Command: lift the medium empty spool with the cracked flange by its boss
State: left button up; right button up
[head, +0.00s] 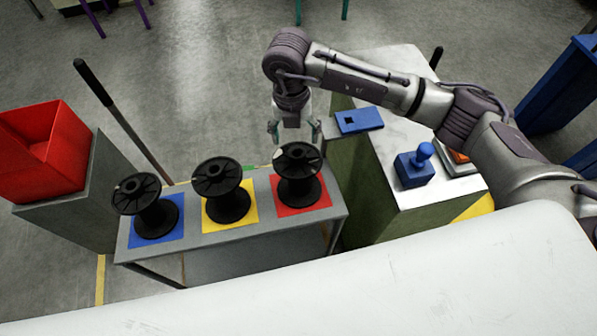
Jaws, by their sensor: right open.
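Three black spools without wire stand upright in a row on a grey table (225,246). The left spool (150,211) is on a blue mat, the middle spool (228,200) on a yellow mat, and the right spool (300,185) on a red mat. Light marks show on the top flanges; I cannot tell which is cracked or which is medium. My right gripper (295,137) points down, open and empty, at the far edge of the right spool's top flange. I cannot tell its height above it. My left gripper is not in view.
A red bin (45,150) stands on a grey box at the left, near a dark handle (122,120). To the right, a white-topped cabinet (415,115) carries a blue plate (359,120) and a blue block with a knob (415,167). A white surface fills the foreground.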

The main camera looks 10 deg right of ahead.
aim_at(297, 152)
jog(key=f+p, duration=0.1)
jog(key=f, duration=0.4)
jog(key=shift+s+d+f+p, duration=0.1)
jog(key=shift+s+f+p, duration=0.1)
jog(key=shift+f+p, duration=0.15)
jog(key=shift+f, duration=0.4)
jog(key=shift+c, duration=0.2)
grip_shut()
